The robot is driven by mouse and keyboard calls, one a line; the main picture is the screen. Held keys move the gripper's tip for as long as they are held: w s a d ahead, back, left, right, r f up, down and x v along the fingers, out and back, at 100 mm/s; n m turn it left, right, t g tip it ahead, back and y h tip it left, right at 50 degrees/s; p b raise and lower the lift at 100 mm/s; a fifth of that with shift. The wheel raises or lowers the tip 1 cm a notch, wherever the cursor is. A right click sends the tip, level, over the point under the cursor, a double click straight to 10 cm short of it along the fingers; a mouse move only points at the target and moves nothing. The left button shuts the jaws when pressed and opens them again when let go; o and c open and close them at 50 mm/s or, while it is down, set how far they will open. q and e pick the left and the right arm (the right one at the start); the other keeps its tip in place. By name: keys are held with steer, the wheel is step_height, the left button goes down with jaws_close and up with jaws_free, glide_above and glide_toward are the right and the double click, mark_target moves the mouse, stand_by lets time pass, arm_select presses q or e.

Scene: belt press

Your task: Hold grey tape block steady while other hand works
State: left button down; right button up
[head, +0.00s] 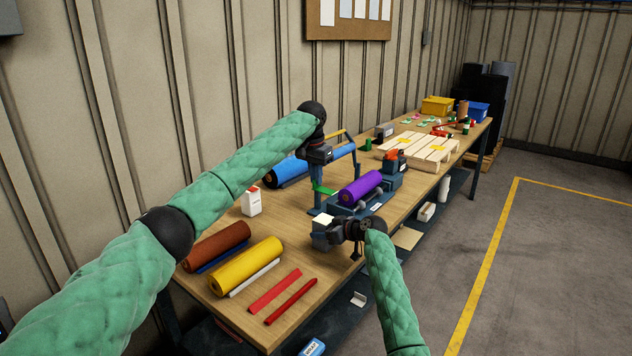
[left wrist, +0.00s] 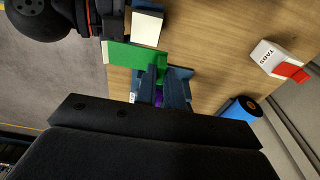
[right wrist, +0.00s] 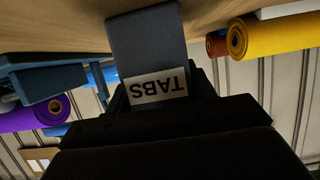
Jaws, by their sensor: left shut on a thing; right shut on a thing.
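The grey tape block (head: 321,239) has a pale top and stands near the bench's front edge, in front of the press. In the right wrist view its dark grey body (right wrist: 148,42) carries a white TABS label. My right gripper (head: 336,232) is shut on it from the right. A flat green strip (left wrist: 130,53) lies between my left gripper's (left wrist: 160,80) fingers, just beside the block's pale top. My left gripper is shut on this strip, above and behind the block in the head view. The fingertips are partly hidden in both wrist views.
A purple roll (head: 360,187) lies on the blue press right of the block. Red strips (head: 274,291) lie in front. A wooden pallet (head: 418,152) is farther back.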

steer(key=o, duration=1.2)
